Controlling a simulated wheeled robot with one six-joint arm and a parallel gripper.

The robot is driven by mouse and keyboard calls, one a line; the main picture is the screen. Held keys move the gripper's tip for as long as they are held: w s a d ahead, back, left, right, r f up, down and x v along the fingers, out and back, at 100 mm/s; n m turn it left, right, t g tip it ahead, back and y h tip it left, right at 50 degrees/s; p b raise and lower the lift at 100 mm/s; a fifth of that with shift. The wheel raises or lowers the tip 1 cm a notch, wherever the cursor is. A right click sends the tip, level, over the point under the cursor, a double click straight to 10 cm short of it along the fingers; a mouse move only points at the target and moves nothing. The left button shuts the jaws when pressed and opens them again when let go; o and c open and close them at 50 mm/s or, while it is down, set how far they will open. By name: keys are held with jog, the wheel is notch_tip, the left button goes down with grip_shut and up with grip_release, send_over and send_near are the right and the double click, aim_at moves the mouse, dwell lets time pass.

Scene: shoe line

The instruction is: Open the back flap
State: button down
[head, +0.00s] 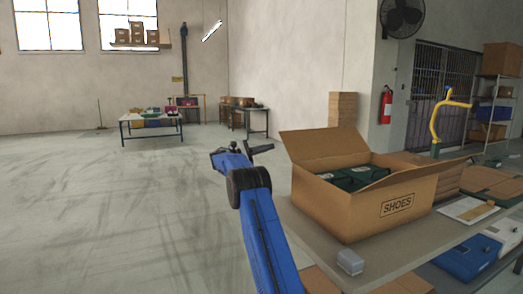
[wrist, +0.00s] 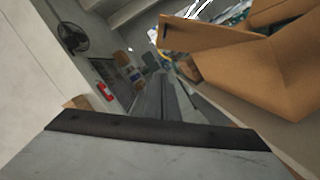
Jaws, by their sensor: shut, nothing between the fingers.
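A brown cardboard box marked SHOES (head: 397,205) stands on the table with its top open. Its back flap (head: 322,147) stands raised along the far side, leaning up and away from the opening. Another flap (head: 418,172) sticks outward at the right. Dark green contents (head: 350,178) show inside. My gripper (head: 264,149) is shut and empty, just left of the box and apart from it in the head view. In the wrist view the box (wrist: 285,65) is at the upper right, with a flap (wrist: 205,40) reaching left. I cannot tell there which flap it is.
The table (head: 310,228) holds the box, a small clear block (head: 349,262) near its front edge, and a white sheet (head: 467,209). Flat brown cartons (head: 490,182) lie to the right. Blue and white packs (head: 467,256) lie lower right. The floor at left is clear.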

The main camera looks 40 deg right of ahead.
aim_at(284, 133)
jog(key=s+d+r, duration=0.4)
jog(key=shift+s, duration=0.2)
dwell(0.5)
jog(key=shift+m, duration=0.7)
jog(key=r, duration=0.1)
jog(key=s+r, duration=0.1)
jog(key=r, duration=0.1)
jog(key=s+r, duration=0.1)
jog(key=shift+s+a+r, duration=0.15)
jog(key=shift+s+a, duration=0.1)
jog(key=shift+a, duration=0.1)
